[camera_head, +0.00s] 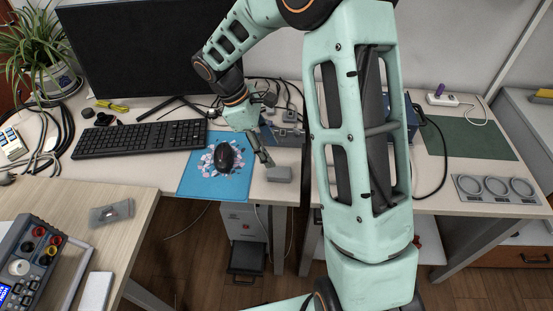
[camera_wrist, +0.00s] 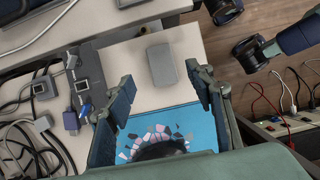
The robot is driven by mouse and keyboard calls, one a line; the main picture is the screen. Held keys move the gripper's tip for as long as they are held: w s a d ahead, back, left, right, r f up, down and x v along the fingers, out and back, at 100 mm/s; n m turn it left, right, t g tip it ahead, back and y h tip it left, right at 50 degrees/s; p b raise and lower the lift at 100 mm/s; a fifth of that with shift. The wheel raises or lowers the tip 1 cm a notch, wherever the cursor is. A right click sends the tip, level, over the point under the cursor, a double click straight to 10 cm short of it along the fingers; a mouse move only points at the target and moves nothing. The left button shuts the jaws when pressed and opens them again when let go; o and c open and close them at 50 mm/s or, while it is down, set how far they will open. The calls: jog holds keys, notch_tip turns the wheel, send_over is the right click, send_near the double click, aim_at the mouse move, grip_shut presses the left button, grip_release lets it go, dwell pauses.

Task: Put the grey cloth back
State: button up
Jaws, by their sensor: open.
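A small grey rounded rectangle (camera_head: 279,174), which looks like the folded grey cloth, lies on the desk near its front edge, just right of the blue mouse pad (camera_head: 188,180). In the wrist view the grey cloth (camera_wrist: 161,65) lies flat, beyond and between my fingertips. My gripper (camera_head: 264,158) is open and points down at the desk, just behind and left of the cloth. In the wrist view the two fingers of my gripper (camera_wrist: 162,82) are spread wide with nothing between them. I cannot tell the exact height of the fingertips above the desk.
A black mouse (camera_head: 224,155) sits on the pad, with a keyboard (camera_head: 140,138) to its left. Cables and small devices (camera_wrist: 42,88) lie behind the gripper. A green mat (camera_head: 465,135) is at the right. A grey flat packet (camera_head: 111,212) lies on the left table.

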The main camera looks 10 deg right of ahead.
jog(key=v, duration=0.4)
dwell(0.4)
